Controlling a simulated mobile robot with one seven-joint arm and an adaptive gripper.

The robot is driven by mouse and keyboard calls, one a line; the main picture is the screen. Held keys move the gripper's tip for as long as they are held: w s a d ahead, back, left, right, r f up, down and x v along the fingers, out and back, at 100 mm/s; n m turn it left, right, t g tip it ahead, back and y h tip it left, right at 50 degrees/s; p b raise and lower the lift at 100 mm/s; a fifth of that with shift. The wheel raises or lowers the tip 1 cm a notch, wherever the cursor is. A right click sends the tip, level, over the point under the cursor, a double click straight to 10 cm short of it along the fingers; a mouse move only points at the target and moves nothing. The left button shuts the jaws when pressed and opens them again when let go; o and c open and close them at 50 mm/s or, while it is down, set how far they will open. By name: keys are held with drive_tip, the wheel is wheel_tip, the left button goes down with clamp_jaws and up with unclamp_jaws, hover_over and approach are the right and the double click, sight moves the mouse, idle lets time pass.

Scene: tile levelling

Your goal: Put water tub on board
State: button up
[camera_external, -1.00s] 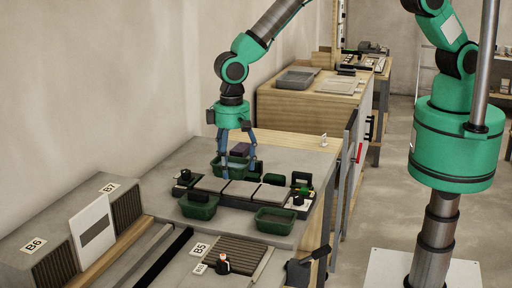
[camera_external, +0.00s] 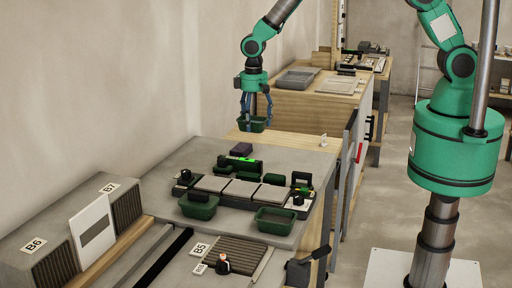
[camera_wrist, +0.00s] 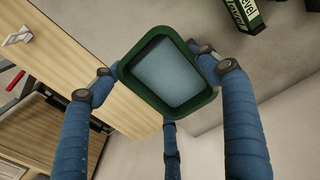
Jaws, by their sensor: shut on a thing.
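The water tub (camera_external: 254,125) is a small dark green rectangular tub. In the wrist view the water tub (camera_wrist: 168,72) shows a smooth blue-grey inside. My gripper (camera_external: 255,115) is shut on the tub, its blue fingers around the rim, and holds it roughly level in the air. The tub is in front of the light wooden board (camera_external: 285,140) at the table's far end in the external view; its exact height above is hard to tell. The wooden surface also shows at the left in the wrist view (camera_wrist: 62,50).
Two more green tubs (camera_external: 198,206) (camera_external: 275,220) stand on the grey tabletop beside a row of grey tiles (camera_external: 243,189). A green level (camera_external: 240,165) and a purple block (camera_external: 241,149) lie behind them. A small white tag (camera_external: 323,140) stands at the board's right. The board's middle looks clear.

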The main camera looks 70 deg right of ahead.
hover_over(275, 141)
drive_tip(key=shift+s+a, duration=0.1)
drive_tip(key=shift+a, duration=0.05)
drive_tip(key=shift+f, duration=3.15)
drive_tip(key=shift+f, duration=1.85)
drive_tip(key=shift+f, duration=0.15)
drive_tip(key=o, duration=1.3)
